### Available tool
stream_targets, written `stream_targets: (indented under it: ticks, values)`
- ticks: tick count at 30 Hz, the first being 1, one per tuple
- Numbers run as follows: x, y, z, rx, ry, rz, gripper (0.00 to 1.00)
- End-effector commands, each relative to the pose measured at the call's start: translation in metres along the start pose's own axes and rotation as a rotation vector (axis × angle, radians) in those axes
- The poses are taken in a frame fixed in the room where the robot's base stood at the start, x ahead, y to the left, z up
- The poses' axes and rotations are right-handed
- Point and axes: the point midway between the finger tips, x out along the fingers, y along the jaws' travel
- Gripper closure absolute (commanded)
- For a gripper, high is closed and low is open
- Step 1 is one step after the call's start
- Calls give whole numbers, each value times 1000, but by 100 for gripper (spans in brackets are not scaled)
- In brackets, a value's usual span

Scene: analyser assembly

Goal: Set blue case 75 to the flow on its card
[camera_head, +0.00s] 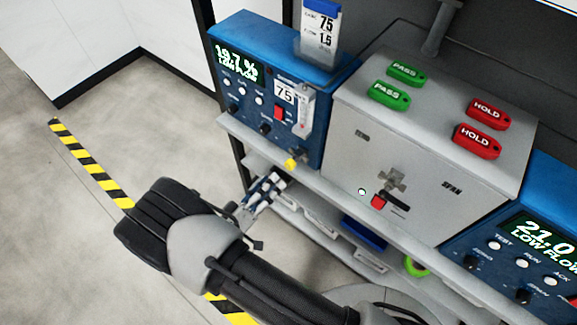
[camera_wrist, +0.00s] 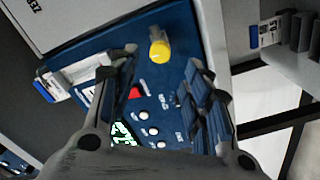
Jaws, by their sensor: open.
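Blue case 75 (camera_head: 262,80) stands on the shelf at the left in the head view. Its display (camera_head: 236,63) reads about 19.7 % and LOW FLOW. The card (camera_head: 320,30) on top reads case 75, flow 1.5. A clear flow tube (camera_head: 304,112) is on its front; its reading is too small to tell. A yellow knob (camera_head: 291,163) sticks out low on the front and shows in the wrist view (camera_wrist: 159,50). My gripper (camera_head: 268,188) is open and empty, just below and left of the knob. In the wrist view its fingers (camera_wrist: 160,72) straddle the panel, with the knob beyond their tips.
A grey box (camera_head: 425,135) stands right of the case, with two green PASS tags (camera_head: 390,95) and two red HOLD tags (camera_head: 477,141) on top. Another blue case (camera_head: 530,235) is at the right. A lower shelf holds small items. Open floor lies left.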

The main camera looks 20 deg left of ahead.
Motion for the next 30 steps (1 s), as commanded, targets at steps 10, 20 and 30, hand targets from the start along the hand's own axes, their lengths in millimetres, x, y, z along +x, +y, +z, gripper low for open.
stream_targets:
  ticks: [10,20,30]
  values:
    - [68,-1,1,1,-5,1,55]
    - [86,0,0,0,-1,-1,55]
    - [86,0,0,0,-1,-1,66]
